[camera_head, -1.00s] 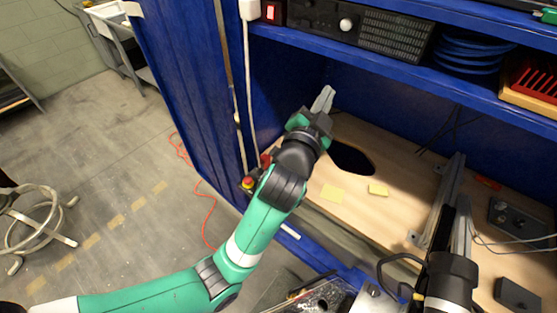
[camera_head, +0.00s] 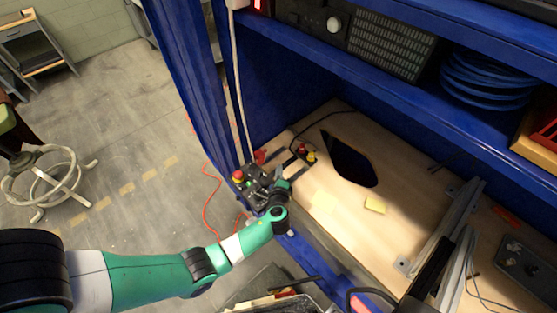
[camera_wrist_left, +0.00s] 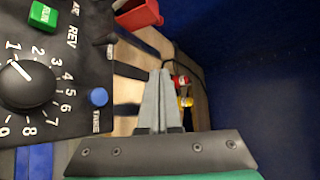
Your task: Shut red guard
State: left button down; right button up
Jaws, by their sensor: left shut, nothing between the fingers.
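The red guard is a small red cover (camera_wrist_left: 138,15) at the top of the left wrist view, beside the upper right corner of the black control panel (camera_wrist_left: 60,65). It looks raised and tilted. In the head view it is a small red patch (camera_head: 260,157) behind the control box (camera_head: 241,190). My left gripper (camera_wrist_left: 160,75) is shut and empty, its grey fingers beside the panel's right edge and pointing up the picture, apart from the guard. In the head view the left gripper (camera_head: 286,164) is right of the control box, partly hidden by its wrist. My right gripper does not show.
Right of the fingers stand a red button (camera_wrist_left: 181,81) and a yellow button (camera_wrist_left: 186,102). The panel carries a dial (camera_wrist_left: 27,84), a green button and a blue button. The wooden bench (camera_head: 335,205) has a dark opening (camera_head: 350,160). A blue cabinet wall encloses it.

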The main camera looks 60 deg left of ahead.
aim_at(261, 156)
pick_arm(q)
jog(key=b+x, duration=0.5)
jog(key=x, duration=0.4)
jog(key=shift+d+f, duration=0.15)
jog(key=shift+a+r+p, duration=0.45)
jog(key=shift+a+r, duration=0.1)
jog(key=shift+r, duration=0.05)
jog(key=shift+s+a+r+p, duration=0.1)
jog(key=shift+s+r+p, duration=0.15)
jog(key=shift+s+p, duration=0.25)
jog(key=shift+s+a+r+p, duration=0.15)
jog(key=shift+s+r+p, duration=0.15)
jog(key=shift+s, duration=0.3)
jog(key=shift+s+a, duration=0.1)
jog(key=shift+s, duration=0.25)
jog(key=shift+f, duration=0.1)
jog(key=shift+s+b, duration=0.1)
jog(key=shift+b, duration=0.4)
jog(key=shift+t, duration=0.3)
